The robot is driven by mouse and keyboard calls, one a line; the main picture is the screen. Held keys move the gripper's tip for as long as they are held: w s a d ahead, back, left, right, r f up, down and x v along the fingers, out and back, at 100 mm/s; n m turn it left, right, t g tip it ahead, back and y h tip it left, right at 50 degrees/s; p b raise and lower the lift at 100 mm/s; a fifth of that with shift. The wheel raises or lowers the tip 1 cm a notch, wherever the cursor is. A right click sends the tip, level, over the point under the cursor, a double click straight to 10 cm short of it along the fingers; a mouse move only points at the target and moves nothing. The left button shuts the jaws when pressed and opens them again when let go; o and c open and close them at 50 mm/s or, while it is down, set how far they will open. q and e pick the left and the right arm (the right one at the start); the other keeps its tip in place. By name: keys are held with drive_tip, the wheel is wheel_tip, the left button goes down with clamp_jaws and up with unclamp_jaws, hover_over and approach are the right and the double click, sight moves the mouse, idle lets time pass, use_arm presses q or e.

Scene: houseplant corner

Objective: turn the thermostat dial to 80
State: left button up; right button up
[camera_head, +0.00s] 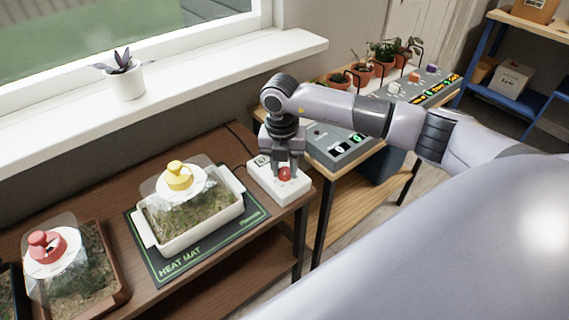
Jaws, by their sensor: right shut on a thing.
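The thermostat (294,193) is a white box on the right end of the brown table, beside the heat mat. Its red dial (285,174) shows on top. My right gripper (287,172) points down over the box and is shut on the red dial. The gripper hides part of the box, and the dial's setting is too small to read. The heat mat (180,273) is dark green and lies under a white tray (196,235) with a clear cover and yellow knob. My left gripper is not in view.
A terracotta-coloured tray (122,291) with a red-knobbed cover stands at the left. A grey control panel (335,152) and potted plants (383,52) are on the bench behind my right arm. A potted plant (126,82) stands on the windowsill.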

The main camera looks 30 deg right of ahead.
sight(284, 170)
drive_tip(key=shift+r+m, duration=0.1)
drive_tip(key=shift+m, duration=0.2)
drive_tip(key=o, duration=0.9)
drive_tip(key=shift+o, duration=0.8)
wheel_tip(284, 170, up, 7)
drive_tip(key=shift+w+r, duration=0.1)
drive_tip(key=shift+w, duration=0.05)
